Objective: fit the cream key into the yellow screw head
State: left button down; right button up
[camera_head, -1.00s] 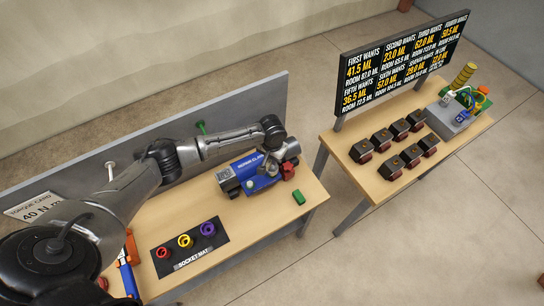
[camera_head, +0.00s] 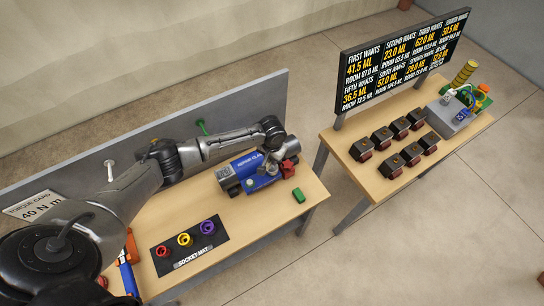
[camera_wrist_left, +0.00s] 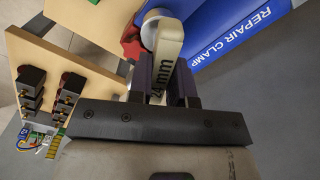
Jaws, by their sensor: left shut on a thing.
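The cream key (camera_wrist_left: 169,38), marked 24 mm, shows in the left wrist view between the dark fingers of my left gripper (camera_wrist_left: 162,72). The gripper is shut on it, and the key points away from the wrist. Its far end lies beside a silver round part (camera_wrist_left: 152,27) and a red part (camera_wrist_left: 130,42), by the blue repair clamp (camera_wrist_left: 245,32). I cannot tell whether they touch. In the head view my left arm reaches over the clamp (camera_head: 248,166) to its right end. I cannot make out a yellow screw head on the clamp. My right gripper is not in view.
A socket mat (camera_head: 197,249) with red, yellow (camera_head: 185,240) and purple sockets lies on the near table. A small green block (camera_head: 299,195) lies near its right edge. A gap separates the second table (camera_head: 370,190), which bears several dark blocks and a sign (camera_head: 400,65).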

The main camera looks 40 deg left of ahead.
pick_arm(q)
jog(key=shift+f, duration=0.75)
jog(key=c, duration=1)
grip_release()
jog(key=shift+o, duration=0.2)
notch_tip(320, 180, up, 5)
jog(key=p, duration=0.5)
notch_tip(320, 180, up, 14)
jog(key=b, duration=0.1)
jog(key=shift+b, duration=0.4)
